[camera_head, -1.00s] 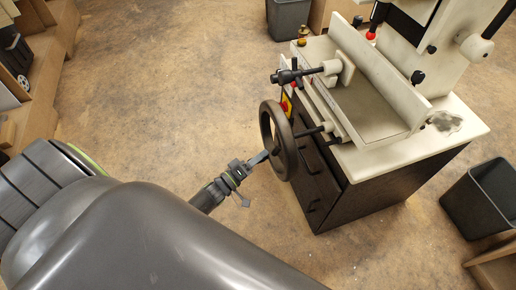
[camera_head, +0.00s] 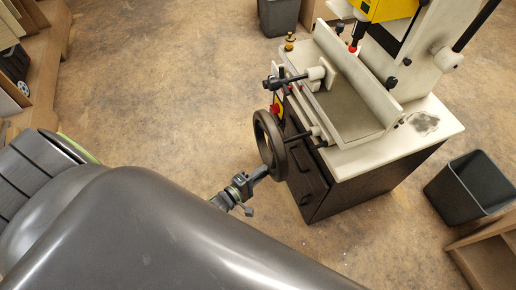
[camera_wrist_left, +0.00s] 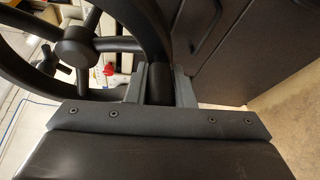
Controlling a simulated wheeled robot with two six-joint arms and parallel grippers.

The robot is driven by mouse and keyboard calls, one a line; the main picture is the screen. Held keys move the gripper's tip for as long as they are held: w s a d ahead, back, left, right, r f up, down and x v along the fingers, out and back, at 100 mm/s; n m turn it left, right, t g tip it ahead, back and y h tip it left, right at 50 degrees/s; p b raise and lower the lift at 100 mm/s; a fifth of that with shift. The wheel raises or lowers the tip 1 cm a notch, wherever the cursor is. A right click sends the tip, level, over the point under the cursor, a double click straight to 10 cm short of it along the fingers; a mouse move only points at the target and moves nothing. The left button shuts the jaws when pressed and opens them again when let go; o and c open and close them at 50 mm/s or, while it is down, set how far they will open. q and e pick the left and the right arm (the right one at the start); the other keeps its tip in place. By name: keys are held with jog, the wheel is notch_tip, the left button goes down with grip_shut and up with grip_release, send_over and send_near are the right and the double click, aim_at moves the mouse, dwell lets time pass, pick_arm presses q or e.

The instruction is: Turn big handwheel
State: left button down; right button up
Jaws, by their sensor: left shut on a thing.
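The big handwheel (camera_head: 268,143) is a dark spoked wheel on the near left side of a pale machine with a dark cabinet. My left gripper (camera_head: 260,172) is at the wheel's lower rim, shut on it. In the left wrist view the handwheel (camera_wrist_left: 78,46) fills the upper left, with its hub and spokes showing. There the rim passes down between the two fingers of my left gripper (camera_wrist_left: 158,85). The lower end of the rim is hidden behind the gripper body. My right gripper is not in view.
The machine's pale table (camera_head: 400,140) stands on the dark cabinet (camera_head: 322,192). A smaller clamp with dark knobs (camera_head: 283,80) sits above the wheel. A dark bin (camera_head: 470,188) stands at the right, another bin (camera_head: 279,14) at the back. The floor left of the machine is open.

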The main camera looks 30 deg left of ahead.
pick_arm(q)
jog(key=shift+s+d+r+n+p, duration=0.2)
jog(key=shift+r+n+p, duration=0.1)
jog(key=shift+s+d+r+p, duration=0.1)
jog(key=shift+s+d+p, duration=0.3)
jog(key=shift+p, duration=0.2)
jog(key=shift+d, duration=0.15)
jog(key=c, duration=1.3)
grip_release()
jog(key=shift+o, duration=0.2)
jog(key=shift+r, duration=0.1)
jog(key=shift+s, duration=0.25)
jog(key=p+v, duration=0.1)
jog(key=v, duration=1.6)
jog(key=shift+p, duration=0.3)
jog(key=shift+w, duration=0.1)
